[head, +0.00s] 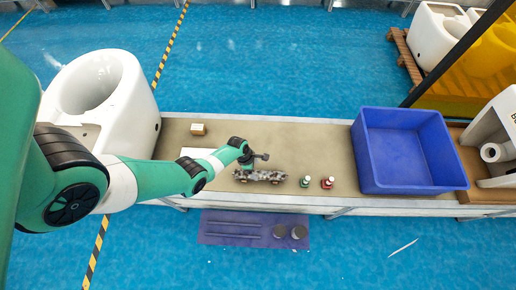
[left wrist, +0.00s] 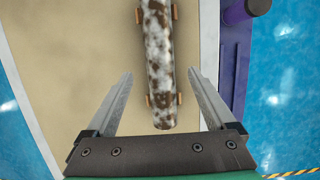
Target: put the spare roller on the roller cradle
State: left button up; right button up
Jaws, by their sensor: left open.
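The spare roller (head: 260,176), mottled white and brown, lies along the near side of the tan conveyor with small brown blocks at its sides. In the left wrist view the roller (left wrist: 158,60) runs lengthwise between my open fingers. My left gripper (head: 258,157) is above the roller, with its fingers (left wrist: 161,78) apart and nothing gripped. A purple panel (head: 215,232) with two long bars and two round grey-topped pieces is in front of the conveyor; it may be the roller cradle, but I cannot tell for sure. My right gripper is not in view.
A green bottle (head: 305,182) and a red bottle (head: 327,183) stand right of the roller. A blue bin (head: 395,182) is farther right. A small box (head: 198,129) lies toward the back. The back middle of the conveyor (head: 300,140) is clear.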

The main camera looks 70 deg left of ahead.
pick_arm(q)
jog(key=p+v, duration=0.4)
jog(key=v, duration=0.2)
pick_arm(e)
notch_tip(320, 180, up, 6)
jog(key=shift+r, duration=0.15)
pick_arm(q)
jog(key=shift+a, duration=0.1)
